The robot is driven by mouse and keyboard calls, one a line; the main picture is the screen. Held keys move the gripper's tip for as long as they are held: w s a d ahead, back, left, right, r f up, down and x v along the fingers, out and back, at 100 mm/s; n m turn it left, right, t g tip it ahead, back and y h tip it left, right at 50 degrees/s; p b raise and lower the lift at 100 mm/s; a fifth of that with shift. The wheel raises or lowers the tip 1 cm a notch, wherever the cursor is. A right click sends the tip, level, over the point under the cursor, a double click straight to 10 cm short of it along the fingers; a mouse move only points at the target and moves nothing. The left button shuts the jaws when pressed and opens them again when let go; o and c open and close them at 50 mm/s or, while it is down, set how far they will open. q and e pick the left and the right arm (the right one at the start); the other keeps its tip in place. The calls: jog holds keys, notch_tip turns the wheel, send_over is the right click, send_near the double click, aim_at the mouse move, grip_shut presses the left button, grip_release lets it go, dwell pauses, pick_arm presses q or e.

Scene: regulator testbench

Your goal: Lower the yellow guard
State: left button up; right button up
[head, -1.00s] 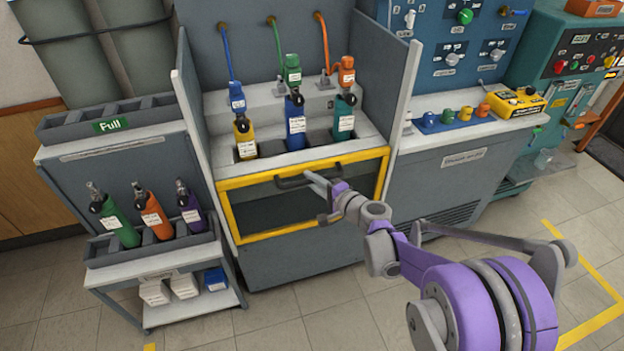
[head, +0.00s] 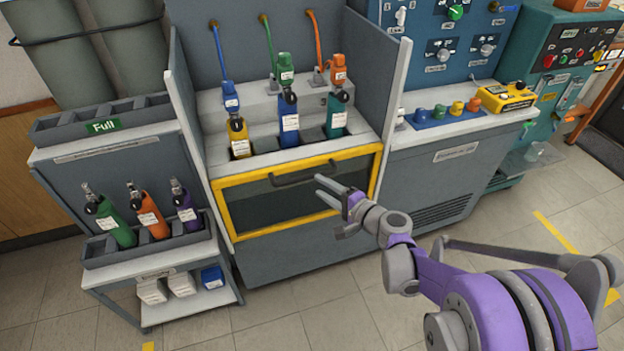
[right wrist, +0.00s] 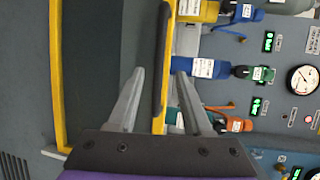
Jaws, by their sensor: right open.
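The yellow guard (head: 222,213) is a yellow frame around a dark panel on the front of the grey bench. It sits low, below the cylinder tops. Its black bar handle (head: 307,177) runs along the upper part. The guard frame (right wrist: 57,75) and handle (right wrist: 163,60) also show in the right wrist view. My right gripper (head: 321,190) is open and empty, in front of the guard just below and right of the handle. In the right wrist view the handle lies between the open fingers (right wrist: 159,75), seemingly beyond their tips. My left gripper is not in view.
Yellow, blue and teal cylinders (head: 289,122) stand in the bench behind the guard, under hoses. A cart (head: 165,253) with green, orange and purple cylinders stands at left. A control panel (head: 445,45) is at right. The floor in front is clear.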

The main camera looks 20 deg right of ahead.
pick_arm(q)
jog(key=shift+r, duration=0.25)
pick_arm(e)
jog(key=v, duration=0.3)
jog(key=shift+s+d, duration=0.1)
jog(key=shift+s, duration=0.1)
jog(key=s+a+f+n+g, duration=0.3)
jog(key=s+a+n+g, duration=0.5)
jog(key=s, duration=0.5)
jog(key=s+d+f+n+g+h, duration=0.1)
jog(key=s+d+f+n+h, duration=0.15)
jog(key=s, duration=0.55)
jog(key=s+d+f+n+g+h, duration=0.1)
jog(key=s+n+h, duration=0.3)
jog(key=s, duration=0.3)
pick_arm(q)
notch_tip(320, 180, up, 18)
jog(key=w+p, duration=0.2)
jog(key=p, duration=1.4)
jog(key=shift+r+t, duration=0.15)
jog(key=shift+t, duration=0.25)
pick_arm(e)
notch_tip(320, 180, up, 18)
jog(key=w+t, duration=0.1)
jog(key=w, duration=0.1)
jog(key=shift+d, duration=0.3)
